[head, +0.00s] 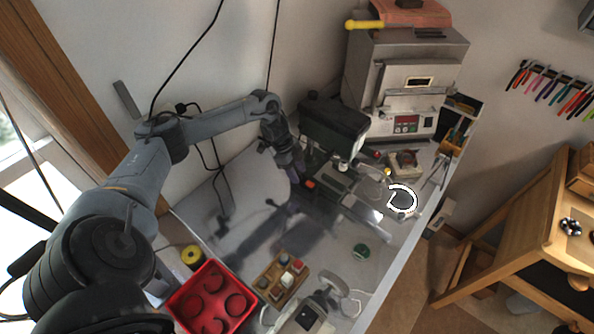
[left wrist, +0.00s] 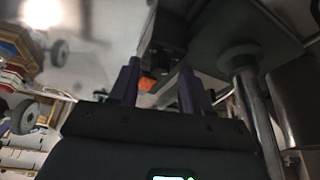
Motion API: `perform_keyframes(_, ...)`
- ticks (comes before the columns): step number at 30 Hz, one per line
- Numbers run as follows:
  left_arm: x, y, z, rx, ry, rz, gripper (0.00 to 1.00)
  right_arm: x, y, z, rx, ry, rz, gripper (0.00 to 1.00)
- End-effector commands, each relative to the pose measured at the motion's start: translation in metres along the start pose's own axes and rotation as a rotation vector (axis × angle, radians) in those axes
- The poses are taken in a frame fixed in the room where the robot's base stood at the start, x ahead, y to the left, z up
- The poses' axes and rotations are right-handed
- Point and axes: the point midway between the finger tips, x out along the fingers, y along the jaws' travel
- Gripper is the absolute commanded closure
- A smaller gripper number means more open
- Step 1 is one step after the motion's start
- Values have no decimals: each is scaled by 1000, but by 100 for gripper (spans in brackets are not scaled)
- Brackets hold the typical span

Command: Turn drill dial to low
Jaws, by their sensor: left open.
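The drill press has a dark green-black head (head: 335,126) and stands against the back wall in the head view. Its dark underside and grey column (left wrist: 258,115) fill the upper right of the left wrist view. A small orange-red part (head: 310,184) shows beside my left gripper (head: 296,176); an orange part (left wrist: 148,83) also shows between the fingers in the left wrist view. I cannot tell whether it is the dial, and no dial markings are readable. My left gripper is open and empty, at the left side of the drill, pointing downward. My right gripper is out of view.
A grey kiln-like oven (head: 405,75) stands behind the drill. A red tray (head: 212,300) and a wooden block holder (head: 278,278) sit at the bench front. A round black-and-white item (head: 402,199) lies right of the drill. The bench's left middle is fairly clear.

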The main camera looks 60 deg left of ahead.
Motion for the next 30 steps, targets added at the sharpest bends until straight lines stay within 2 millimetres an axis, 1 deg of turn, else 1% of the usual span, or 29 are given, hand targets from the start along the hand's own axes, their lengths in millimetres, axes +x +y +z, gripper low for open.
perform_keyframes(1, 0, 0, 0, 0, 0, 0, 52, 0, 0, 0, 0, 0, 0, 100)
perform_keyframes(2, 0, 0, 0, 0, 0, 0, 56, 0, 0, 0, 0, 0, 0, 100)
perform_keyframes(9, 0, 0, 0, 0, 0, 1, 92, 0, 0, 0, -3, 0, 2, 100)
perform_keyframes(11, 0, 0, 0, 0, 0, 1, 100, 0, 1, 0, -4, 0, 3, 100)
perform_keyframes(16, -1, 0, 0, -3, 0, 0, 100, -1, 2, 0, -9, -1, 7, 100)
perform_keyframes(20, -2, 1, -1, -19, 0, -6, 100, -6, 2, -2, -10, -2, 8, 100)
perform_keyframes(26, -5, 2, -2, -98, 0, -37, 100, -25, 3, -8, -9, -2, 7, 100)
perform_keyframes(30, -6, 4, -3, -190, 0, -73, 100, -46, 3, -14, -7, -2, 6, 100)
